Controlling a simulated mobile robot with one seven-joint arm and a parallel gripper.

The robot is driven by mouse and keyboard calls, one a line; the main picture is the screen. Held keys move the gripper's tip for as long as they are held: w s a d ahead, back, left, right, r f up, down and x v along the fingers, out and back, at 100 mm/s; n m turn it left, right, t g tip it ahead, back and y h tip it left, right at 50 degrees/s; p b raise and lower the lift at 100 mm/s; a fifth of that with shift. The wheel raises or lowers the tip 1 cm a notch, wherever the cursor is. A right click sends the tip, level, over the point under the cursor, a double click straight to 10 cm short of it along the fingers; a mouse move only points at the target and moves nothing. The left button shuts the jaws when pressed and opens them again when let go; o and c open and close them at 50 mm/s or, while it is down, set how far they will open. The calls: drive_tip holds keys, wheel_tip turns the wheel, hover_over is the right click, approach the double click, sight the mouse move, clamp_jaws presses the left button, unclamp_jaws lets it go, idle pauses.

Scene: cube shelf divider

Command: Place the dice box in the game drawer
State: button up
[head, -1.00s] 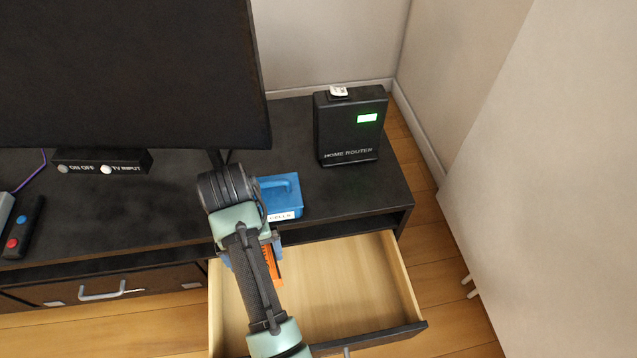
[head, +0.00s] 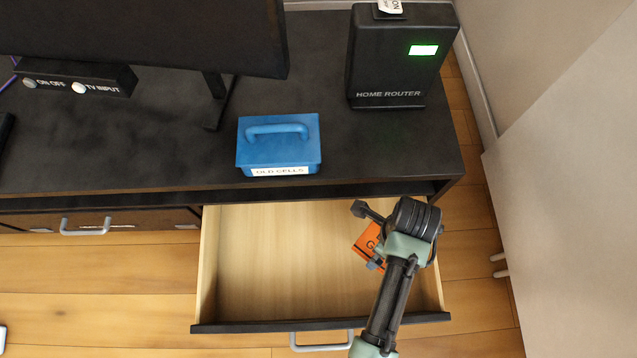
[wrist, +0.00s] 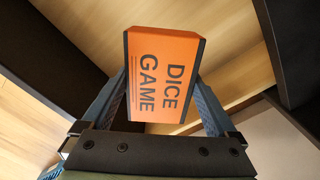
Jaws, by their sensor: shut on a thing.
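The orange dice box (wrist: 161,75), printed "DICE GAME", is between the two fingers of my gripper (wrist: 163,100) in the wrist view. In the head view the dice box (head: 365,240) shows partly beside my gripper (head: 376,250), over the right part of the open game drawer (head: 270,255). My gripper is shut on the box. The drawer has a pale wooden inside and a dark front, and what shows of its floor is bare. My wrist and arm hide part of the box and the drawer's right side. I cannot tell how high the box is above the drawer floor.
A blue "OLD CELLS" box (head: 280,145) stands on the dark cabinet top (head: 180,135) behind the drawer. A black home router (head: 400,60) stands at the back right. A television (head: 140,35) stands at the left. A shut drawer (head: 120,220) is on the left.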

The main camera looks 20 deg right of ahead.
wheel_tip(320, 180, down, 10)
drive_tip(key=b, duration=0.7)
drive_tip(key=shift+s+f+b, duration=0.1)
drive_tip(key=shift+f+b, duration=0.1)
drive_tip(key=shift+b, duration=0.15)
drive_tip(key=shift+r, duration=0.15)
drive_tip(key=o, duration=1.1)
wheel_tip(320, 180, up, 12)
drive_tip(key=p, duration=0.8)
drive_tip(key=shift+r, duration=0.1)
